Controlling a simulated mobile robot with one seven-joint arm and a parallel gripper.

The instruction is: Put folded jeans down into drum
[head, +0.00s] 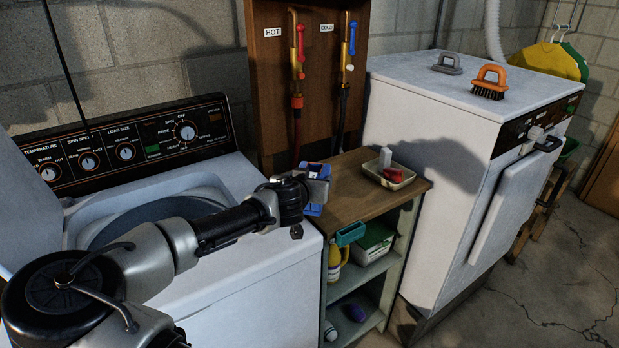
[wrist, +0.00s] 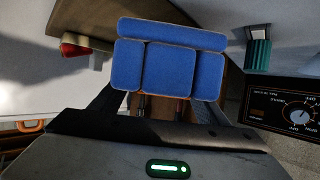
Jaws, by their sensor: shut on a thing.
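The folded jeans (wrist: 168,68) are a blue, padded-looking bundle. My gripper (wrist: 170,85) is shut on them, a finger at each side in the wrist view. In the head view my gripper (head: 312,182) holds the jeans (head: 313,209) near the washer's right edge, beside the wooden shelf top; the gripper hides part of them. The washer's drum (head: 150,212) opens in its top, to the left of the jeans. My arm crosses in front of the opening and hides part of it. The drum's bottom is not visible.
The washer's lid (head: 25,195) stands open at the left. The control panel (head: 125,145) rises behind the drum. A tray (head: 388,180) with small items sits on the wooden shelf unit (head: 350,212). A white dryer (head: 430,150) with two brushes on top stands at right.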

